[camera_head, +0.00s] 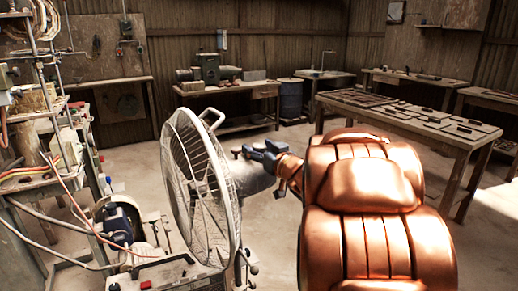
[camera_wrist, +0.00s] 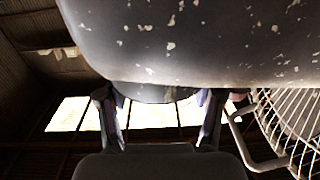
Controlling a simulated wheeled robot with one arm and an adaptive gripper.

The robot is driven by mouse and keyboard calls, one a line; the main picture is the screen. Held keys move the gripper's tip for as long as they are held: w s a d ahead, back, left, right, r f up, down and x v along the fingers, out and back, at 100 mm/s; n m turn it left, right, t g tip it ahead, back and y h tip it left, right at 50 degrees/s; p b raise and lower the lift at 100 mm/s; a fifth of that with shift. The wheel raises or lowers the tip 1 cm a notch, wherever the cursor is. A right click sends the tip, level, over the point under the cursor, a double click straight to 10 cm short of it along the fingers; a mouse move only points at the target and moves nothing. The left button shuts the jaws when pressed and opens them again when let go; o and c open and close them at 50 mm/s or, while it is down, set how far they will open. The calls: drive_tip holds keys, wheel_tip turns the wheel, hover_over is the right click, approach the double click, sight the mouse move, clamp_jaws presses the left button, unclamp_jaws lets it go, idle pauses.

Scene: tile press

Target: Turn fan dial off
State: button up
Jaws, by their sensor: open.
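The fan (camera_head: 203,185) stands left of centre in the head view, its wire guard seen from the side. Its grey motor housing (camera_head: 250,180) is behind the guard. My gripper (camera_head: 250,153) is at the upper rear of this housing. In the wrist view the chipped grey housing (camera_wrist: 190,40) fills the top, and the guard (camera_wrist: 292,125) is at the right. My gripper (camera_wrist: 157,97) is open there, one finger on each side of a dark rounded part (camera_wrist: 155,94) under the housing. I cannot tell if this part is the dial, or if the fingers touch it.
A cluttered shelf with cables (camera_head: 55,150) is at the left. A long workbench (camera_head: 405,115) with flat tiles stands at the right. A bench with a machine (camera_head: 225,90) and a blue drum (camera_head: 291,98) stand at the back. The floor (camera_head: 290,225) near the fan is partly clear.

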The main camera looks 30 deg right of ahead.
drive_tip(key=c, duration=1.2)
drive_tip(key=shift+o, duration=0.2)
